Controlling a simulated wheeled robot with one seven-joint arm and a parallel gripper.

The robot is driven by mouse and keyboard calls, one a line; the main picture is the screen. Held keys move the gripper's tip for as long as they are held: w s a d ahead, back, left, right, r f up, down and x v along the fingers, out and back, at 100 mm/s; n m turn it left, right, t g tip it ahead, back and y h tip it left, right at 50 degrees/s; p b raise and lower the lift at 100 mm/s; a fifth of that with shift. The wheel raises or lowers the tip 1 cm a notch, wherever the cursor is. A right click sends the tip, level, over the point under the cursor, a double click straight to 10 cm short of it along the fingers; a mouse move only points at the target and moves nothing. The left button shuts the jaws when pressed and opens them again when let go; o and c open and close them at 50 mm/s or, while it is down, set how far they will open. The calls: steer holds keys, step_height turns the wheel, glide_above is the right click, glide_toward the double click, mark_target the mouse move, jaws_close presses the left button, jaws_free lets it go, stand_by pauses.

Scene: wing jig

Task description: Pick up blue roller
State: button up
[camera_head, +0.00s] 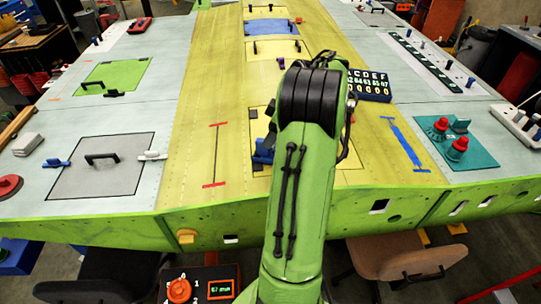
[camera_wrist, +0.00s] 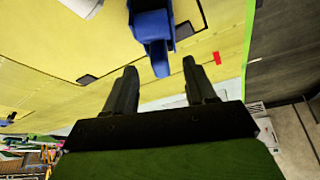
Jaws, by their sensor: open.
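A blue object, which looks like the blue roller (camera_wrist: 153,30), lies on the yellow panel at the top centre of the wrist view. Its narrow end points toward my gripper. My gripper (camera_wrist: 158,72) is open and empty, and the blue object lies just beyond its fingertips, roughly in line with the gap between them. In the head view a blue piece (camera_head: 264,150) shows at the left edge of my green arm, partly hidden by it. My gripper is hidden behind the arm there.
The wing's yellow strip (camera_head: 196,120) carries red and blue line marks. A grey plate with a black handle (camera_head: 102,158) is at left. A teal plate with red knobs (camera_head: 470,158) and a dark letter-and-number board (camera_head: 372,88) are at right.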

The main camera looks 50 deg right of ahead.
steer(key=x, duration=0.4)
steer(key=shift+d+f, duration=0.1)
steer(key=shift+f, duration=0.1)
steer(key=shift+r, duration=0.1)
steer(key=shift+c, duration=0.7)
jaws_close()
step_height(320, 180, up, 10)
steer(key=shift+r+p, duration=0.1)
steer(key=shift+p, duration=1.05)
